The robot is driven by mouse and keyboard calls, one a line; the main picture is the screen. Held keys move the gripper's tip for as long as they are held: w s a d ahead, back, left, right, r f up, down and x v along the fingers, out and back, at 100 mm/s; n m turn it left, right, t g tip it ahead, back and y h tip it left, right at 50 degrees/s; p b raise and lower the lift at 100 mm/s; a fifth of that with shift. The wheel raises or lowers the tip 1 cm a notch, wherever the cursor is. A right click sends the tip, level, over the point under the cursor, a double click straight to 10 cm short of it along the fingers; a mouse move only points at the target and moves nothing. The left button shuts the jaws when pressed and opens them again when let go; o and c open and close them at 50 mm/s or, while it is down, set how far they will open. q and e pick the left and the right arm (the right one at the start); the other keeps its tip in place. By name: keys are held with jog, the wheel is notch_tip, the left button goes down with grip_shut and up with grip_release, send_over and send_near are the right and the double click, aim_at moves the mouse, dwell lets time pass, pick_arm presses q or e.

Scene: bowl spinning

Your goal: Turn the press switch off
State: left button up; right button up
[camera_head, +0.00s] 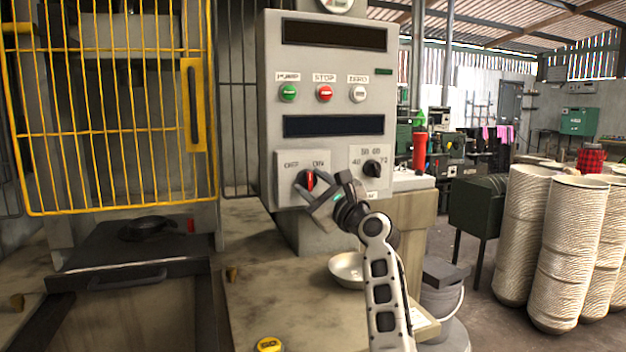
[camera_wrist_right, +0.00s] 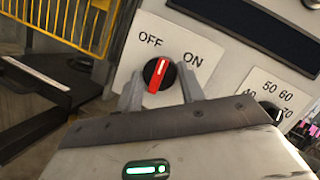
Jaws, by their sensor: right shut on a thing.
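The press switch (camera_head: 309,179) is a round black knob with a red handle on the grey control panel, between the labels OFF on the left and ON on the right. It also shows in the right wrist view (camera_wrist_right: 157,75), with the handle's white mark at the upper end, between the two labels. My right gripper (camera_head: 320,191) is at the knob from the lower right, shut on it. In the right wrist view its fingers (camera_wrist_right: 160,90) stand on either side of the knob's lower part. My left gripper is not in view.
A second black dial (camera_head: 372,168) with numbers sits right of the switch. Green, red and white buttons (camera_head: 325,93) are above. A yellow cage door (camera_head: 110,110) stands at the left.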

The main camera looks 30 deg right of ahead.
jog(key=shift+r+n+p, duration=0.1)
jog(key=shift+n+p, duration=0.2)
jog(key=shift+n, duration=0.4)
jog(key=n+g+p, duration=0.1)
jog(key=n, duration=0.1)
jog(key=n+g+y+p, duration=0.1)
jog(key=n+p, duration=0.1)
jog(key=shift+d+r+n+y, duration=0.1)
jog(key=shift+r+n+y, duration=0.05)
jog(key=shift+n+y, duration=0.2)
jog(key=shift+n+g+p, duration=0.5)
jog(key=shift+n+p, duration=0.6)
jog(key=shift+n, duration=0.35)
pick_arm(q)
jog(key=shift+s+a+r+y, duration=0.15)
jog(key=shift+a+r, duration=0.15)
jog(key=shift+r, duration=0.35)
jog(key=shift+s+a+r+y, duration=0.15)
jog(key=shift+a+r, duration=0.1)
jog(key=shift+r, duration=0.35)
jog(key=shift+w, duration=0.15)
pick_arm(e)
jog(key=o, duration=1)
jog(key=shift+c, duration=0.2)
